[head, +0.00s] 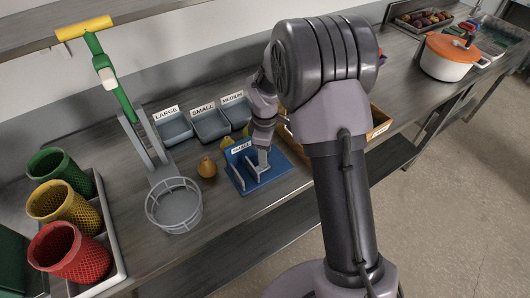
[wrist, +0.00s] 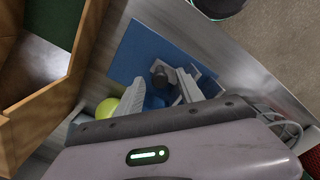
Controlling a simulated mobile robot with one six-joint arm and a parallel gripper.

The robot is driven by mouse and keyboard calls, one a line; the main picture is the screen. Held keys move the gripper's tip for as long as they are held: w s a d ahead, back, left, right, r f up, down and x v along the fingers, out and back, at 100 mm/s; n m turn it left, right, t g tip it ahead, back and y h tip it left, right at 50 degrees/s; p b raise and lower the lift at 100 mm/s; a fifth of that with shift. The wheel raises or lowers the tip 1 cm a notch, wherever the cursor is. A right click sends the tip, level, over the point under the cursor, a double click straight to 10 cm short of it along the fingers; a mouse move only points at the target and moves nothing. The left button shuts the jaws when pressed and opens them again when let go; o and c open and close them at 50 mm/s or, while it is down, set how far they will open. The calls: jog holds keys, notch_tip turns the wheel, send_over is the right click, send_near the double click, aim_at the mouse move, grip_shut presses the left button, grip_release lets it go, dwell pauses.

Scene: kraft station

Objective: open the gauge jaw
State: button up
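The gauge is a blue plate (head: 278,170) on the counter with grey upright jaw pieces (head: 249,168) and a small white label at its back. In the wrist view the blue plate (wrist: 140,48) shows beyond my fingers, with a dark knob-like part (wrist: 160,76) and grey jaw pieces (wrist: 206,84). My gripper (wrist: 160,82) is over the gauge, fingers apart, with the dark part between or just beyond the fingertips. I cannot tell whether they touch it. In the head view my gripper (head: 263,156) reaches down to the plate, and my arm hides part of the area behind it.
Labelled grey bins (head: 211,124) are behind. A grey round basket (head: 174,205) is left, a wooden crate (head: 381,127) right.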

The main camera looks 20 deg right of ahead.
grip_shut()
dwell(1.2)
